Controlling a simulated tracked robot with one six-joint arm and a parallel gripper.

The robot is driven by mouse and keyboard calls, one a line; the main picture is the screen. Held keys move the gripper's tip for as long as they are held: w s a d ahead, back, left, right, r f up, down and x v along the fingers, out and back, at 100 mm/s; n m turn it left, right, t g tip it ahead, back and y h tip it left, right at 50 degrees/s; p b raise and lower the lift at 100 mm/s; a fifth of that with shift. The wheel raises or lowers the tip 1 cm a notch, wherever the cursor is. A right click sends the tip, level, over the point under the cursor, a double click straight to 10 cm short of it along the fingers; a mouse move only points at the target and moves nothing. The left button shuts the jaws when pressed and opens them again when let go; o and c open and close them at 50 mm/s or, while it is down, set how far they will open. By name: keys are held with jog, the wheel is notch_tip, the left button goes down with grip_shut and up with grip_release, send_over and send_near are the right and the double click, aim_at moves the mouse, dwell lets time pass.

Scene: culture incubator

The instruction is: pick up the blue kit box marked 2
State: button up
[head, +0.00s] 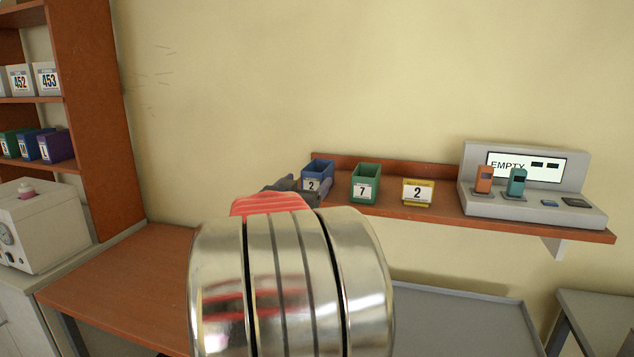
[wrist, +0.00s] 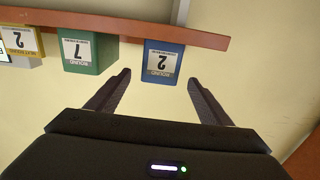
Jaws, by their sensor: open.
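The blue kit box marked 2 (head: 318,170) stands at the left end of the wall shelf in the head view. In the wrist view, which is upside down, the blue box (wrist: 164,60) shows its white label toward me. My gripper (wrist: 160,77) is open and empty, its two fingers pointing at the box from either side of its lower picture edge. The fingertips appear just short of the box, not clearly around it. In the head view my gripper (head: 288,185) is dark and largely hidden behind my own arm, overlapping the box's lower left.
A green box marked 7 (head: 366,184) stands right of the blue box on the shelf (head: 395,210). A yellow holder marked 2 (head: 418,192) is further right. A grey device with an EMPTY screen (head: 528,165) fills the right end. Wall left of the shelf is clear.

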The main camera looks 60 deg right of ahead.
aim_at(311, 177)
jog(key=shift+w+d, duration=0.25)
jog(key=shift+d, duration=1.15)
jog(key=shift+w+d, duration=0.2)
jog(key=shift+d, duration=1.2)
jog(key=shift+w+d+f, duration=0.1)
jog(key=shift+w+d, duration=0.1)
jog(key=shift+d, duration=1.1)
jog(key=shift+w+d+f, duration=0.1)
jog(key=shift+w+d, duration=0.1)
jog(key=shift+d, duration=1.05)
jog(key=shift+c, duration=0.2)
jog(key=c, duration=1.1)
jog(key=shift+r, duration=0.1)
notch_tip(311, 177, up, 10)
jog(key=shift+f, duration=0.1)
